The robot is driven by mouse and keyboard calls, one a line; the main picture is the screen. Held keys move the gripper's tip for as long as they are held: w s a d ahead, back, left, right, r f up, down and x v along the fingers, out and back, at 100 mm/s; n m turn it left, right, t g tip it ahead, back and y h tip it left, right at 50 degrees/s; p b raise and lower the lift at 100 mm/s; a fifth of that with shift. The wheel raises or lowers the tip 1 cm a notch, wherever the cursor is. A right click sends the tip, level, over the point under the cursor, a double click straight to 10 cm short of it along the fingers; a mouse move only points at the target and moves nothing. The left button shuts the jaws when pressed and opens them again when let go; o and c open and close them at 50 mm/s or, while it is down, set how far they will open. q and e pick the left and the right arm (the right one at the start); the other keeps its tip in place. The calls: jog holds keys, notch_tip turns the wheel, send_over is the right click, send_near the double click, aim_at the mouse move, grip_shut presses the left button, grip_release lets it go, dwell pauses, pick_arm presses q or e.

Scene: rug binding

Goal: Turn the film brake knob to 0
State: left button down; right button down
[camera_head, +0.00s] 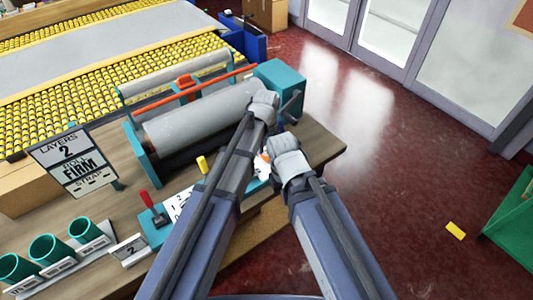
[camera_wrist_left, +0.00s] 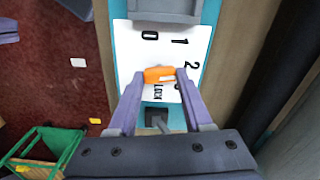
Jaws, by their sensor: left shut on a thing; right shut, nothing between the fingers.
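The film brake knob is orange with a white mark and shows in the left wrist view (camera_wrist_left: 159,74). It sits on a white dial (camera_wrist_left: 140,52) printed 0, 1, 2 and LOCK. The white mark is on the knob's right side, towards the 2 side of the dial. My left gripper (camera_wrist_left: 158,78) is shut on the knob, one finger on each side. In the head view my left gripper (camera_head: 263,105) is at the roller's right end, its fingers hidden. My right gripper (camera_head: 286,152) is shut and empty close to the dial; its fingertips are unclear.
A grey film roller (camera_head: 200,122) lies in a teal frame behind my left arm. A red-handled lever (camera_head: 147,200) and a yellow knob (camera_head: 203,165) are to the left. A sign (camera_head: 75,160) and teal cups (camera_head: 47,248) stand further left.

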pick_arm(q)
jog(key=n, duration=0.4)
jog(key=shift+n, duration=0.3)
jog(key=n, duration=0.5)
jog(key=shift+n, duration=0.3)
jog(key=n, duration=0.5)
jog(key=shift+a, duration=0.1)
jog(key=shift+s+n, duration=0.1)
jog(key=shift+n, duration=2.3)
jog(key=shift+c, duration=1.6)
grip_release()
